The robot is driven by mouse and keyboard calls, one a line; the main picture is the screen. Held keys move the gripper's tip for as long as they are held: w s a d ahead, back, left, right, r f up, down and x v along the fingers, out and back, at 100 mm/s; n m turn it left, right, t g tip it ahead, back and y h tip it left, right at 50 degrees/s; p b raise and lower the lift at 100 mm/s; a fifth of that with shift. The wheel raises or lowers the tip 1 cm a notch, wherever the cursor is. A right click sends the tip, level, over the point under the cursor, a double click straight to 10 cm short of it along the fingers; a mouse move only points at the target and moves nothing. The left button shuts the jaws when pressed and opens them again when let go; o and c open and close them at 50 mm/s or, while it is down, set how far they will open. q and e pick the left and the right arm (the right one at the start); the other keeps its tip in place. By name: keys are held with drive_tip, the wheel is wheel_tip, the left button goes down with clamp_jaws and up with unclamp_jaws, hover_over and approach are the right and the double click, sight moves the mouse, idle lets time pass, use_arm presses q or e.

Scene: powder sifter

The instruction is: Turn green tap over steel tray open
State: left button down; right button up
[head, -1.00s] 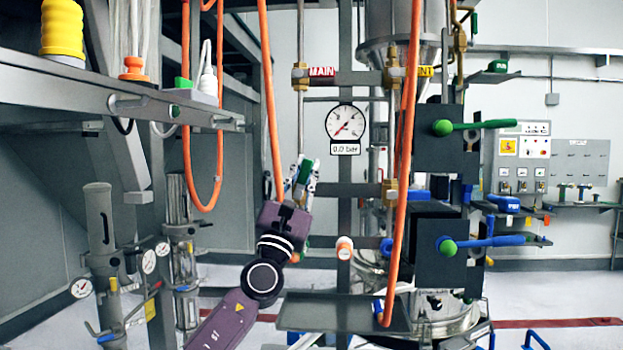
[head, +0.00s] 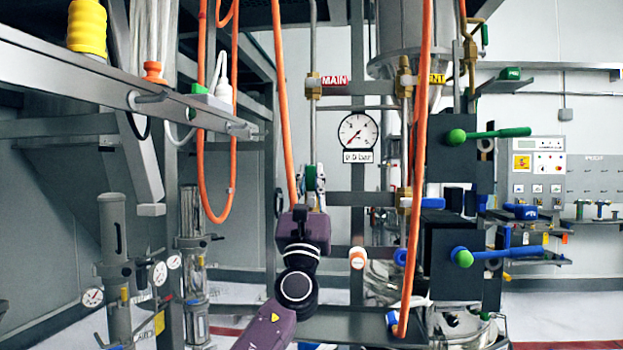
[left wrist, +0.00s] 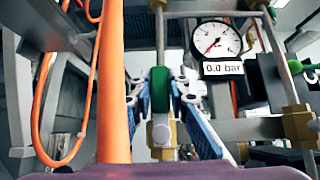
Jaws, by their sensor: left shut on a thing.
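The green tap (head: 311,178) has an upright green handle on a brass body on the pipe left of the gauge. It also shows close up in the left wrist view (left wrist: 160,90). My left gripper (head: 315,184) reaches up to it from below. Its two fingers, one on each side of the handle in the left wrist view (left wrist: 161,92), are shut on the handle. The steel tray (head: 350,325) is low, below the tap, partly hidden by my left arm. My right gripper does not show.
An orange hose (head: 284,110) hangs close beside my left gripper, and another (head: 418,150) hangs to the right. The gauge (head: 357,131) reads 0.0 bar. Green (head: 490,134) and blue (head: 490,255) handles project from dark plates at right. A grey frame (head: 60,70) stands at left.

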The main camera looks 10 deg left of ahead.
use_arm(q)
drive_tip(key=c, duration=1.8)
unclamp_jaws()
drive_tip(key=shift+c, duration=0.2)
drive_tip(key=shift+f, duration=0.1)
drive_tip(key=v, duration=1.2)
